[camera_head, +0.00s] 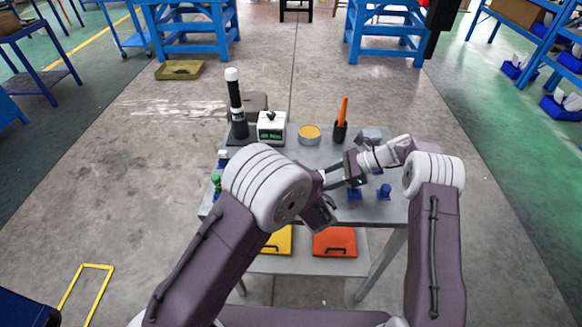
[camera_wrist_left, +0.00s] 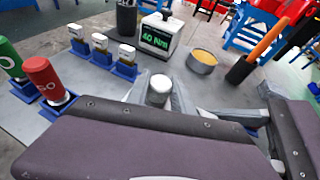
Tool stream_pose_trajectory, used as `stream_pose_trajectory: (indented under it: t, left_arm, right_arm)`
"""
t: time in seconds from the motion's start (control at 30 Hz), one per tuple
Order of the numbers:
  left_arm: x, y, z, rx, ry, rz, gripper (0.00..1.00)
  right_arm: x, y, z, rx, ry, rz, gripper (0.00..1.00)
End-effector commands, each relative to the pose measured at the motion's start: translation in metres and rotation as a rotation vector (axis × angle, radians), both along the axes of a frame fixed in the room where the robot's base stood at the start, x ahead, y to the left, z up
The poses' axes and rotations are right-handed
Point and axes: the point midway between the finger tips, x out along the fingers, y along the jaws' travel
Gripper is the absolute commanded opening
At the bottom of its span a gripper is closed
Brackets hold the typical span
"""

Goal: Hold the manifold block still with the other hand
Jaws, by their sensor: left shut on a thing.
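My left gripper (camera_wrist_left: 160,97) is shut on a white-topped thing (camera_wrist_left: 159,86), which stands up between its grey fingers in the left wrist view. Its lower part is hidden, so I cannot tell whether it is part of the manifold block. In the head view my left gripper (camera_head: 321,211) is mostly hidden behind my left arm. My right gripper (camera_head: 343,174) reaches in from the right, its fingers pointing left toward my left gripper. Its finger gap is not clear. I cannot make out the manifold block for certain in either view.
A readout box (camera_head: 271,127), a tin (camera_head: 309,134), an orange-handled tool in a cup (camera_head: 341,124) and a black post (camera_head: 236,105) stand along the table's back. White-capped bottles (camera_wrist_left: 127,62), a red bottle (camera_wrist_left: 46,80) and a green bottle (camera_wrist_left: 10,60) line the left. Blue holders (camera_head: 384,191) stand at right.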

Motion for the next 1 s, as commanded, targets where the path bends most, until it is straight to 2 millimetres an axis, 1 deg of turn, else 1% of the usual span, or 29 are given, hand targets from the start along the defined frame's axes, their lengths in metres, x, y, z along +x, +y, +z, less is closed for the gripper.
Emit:
stream_pose_trajectory:
  t: [0.07,0.2,0.3,0.4,0.63,0.67,0.7,0.73,0.97,1.0]
  left_arm:
    - [0.0013,-0.0036,0.0020,-0.003,-0.008,0.072,0.00]
    - [0.0017,-0.0027,0.0014,-0.002,-0.008,0.268,0.00]
    - [0.0014,-0.0017,0.0014,0.000,-0.007,0.371,0.00]
    - [0.0004,-0.0009,0.0015,0.001,-0.004,0.421,0.00]
    - [0.0002,-0.0003,0.0021,0.002,-0.003,0.428,0.00]
    - [0.0003,-0.0004,0.0022,0.001,-0.003,0.427,0.36]
    - [0.0004,-0.0004,0.0020,0.001,-0.003,0.427,0.47]
    - [0.0003,-0.0003,0.0020,0.001,-0.003,0.427,0.54]
    - [0.0002,-0.0003,0.0011,0.001,-0.002,0.427,0.54]
    - [0.0001,-0.0003,0.0009,0.001,-0.001,0.427,0.46]
  right_arm:
    - [-0.0004,0.0002,-0.0002,0.000,0.001,0.002,0.00]
    - [-0.0005,0.0001,-0.0002,0.000,0.001,0.002,0.00]
    - [-0.0007,0.0001,-0.0002,-0.001,0.001,0.002,0.00]
    - [-0.0008,0.0001,-0.0003,-0.001,0.002,0.002,0.00]
    - [-0.0010,0.0000,-0.0006,-0.001,0.002,0.002,0.00]
    - [-0.0010,0.0000,-0.0006,-0.001,0.002,0.003,0.00]
    - [-0.0010,0.0000,-0.0006,-0.001,0.002,0.003,0.00]
    - [-0.0010,-0.0001,-0.0007,-0.001,0.002,0.003,0.00]
    - [-0.0011,-0.0001,-0.0007,-0.001,0.002,0.003,0.00]
    - [-0.0011,-0.0001,-0.0007,-0.001,0.002,0.003,0.00]
